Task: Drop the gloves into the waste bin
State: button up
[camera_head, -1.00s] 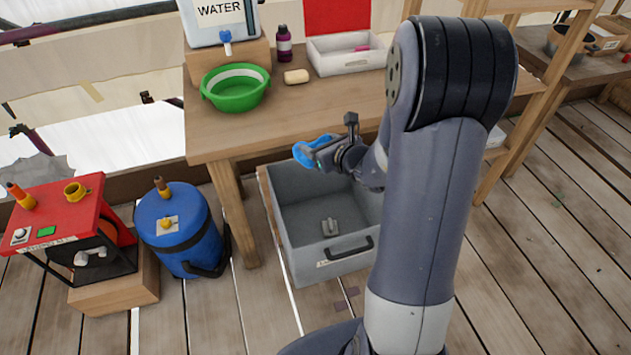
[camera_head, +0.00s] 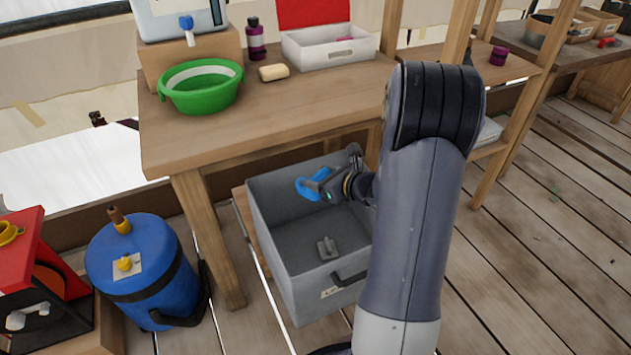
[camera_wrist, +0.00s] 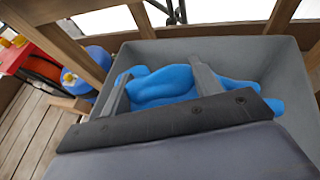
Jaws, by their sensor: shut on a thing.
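The blue gloves (camera_head: 313,183) are a bunched soft bundle held at the end of my arm. My gripper (camera_head: 325,186) is shut on them, over the open top of a grey bin (camera_head: 283,281) under the wooden table. In the wrist view the gloves (camera_wrist: 165,84) lie between the two fingers of my gripper (camera_wrist: 158,85), with the grey bin walls (camera_wrist: 278,72) around and beyond them. A small grey object (camera_head: 327,248) lies on the bin floor. Whether the grey bin is the waste bin, I cannot tell; no label can be read.
The wooden table (camera_head: 270,116) above holds a green basin (camera_head: 201,92), a soap bar (camera_head: 274,72), a purple bottle (camera_head: 256,42) and a white tray (camera_head: 328,50). A blue barrel (camera_head: 146,270) and a red-topped unit (camera_head: 25,262) stand left. The plank floor at right is clear.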

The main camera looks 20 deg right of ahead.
notch_tip(320, 180, down, 6)
jog(key=b, duration=0.4)
jog(key=o, duration=1)
jog(key=shift+o, duration=0.2)
jog(key=p+v, duration=0.2)
jog(key=v, duration=0.9)
jog(key=shift+w+f, duration=0.1)
jog(key=b+x, duration=0.2)
jog(key=x, duration=0.9)
notch_tip(320, 180, up, 5)
jog(key=p, duration=0.3)
jog(key=shift+f, duration=0.15)
jog(key=shift+r, duration=0.25)
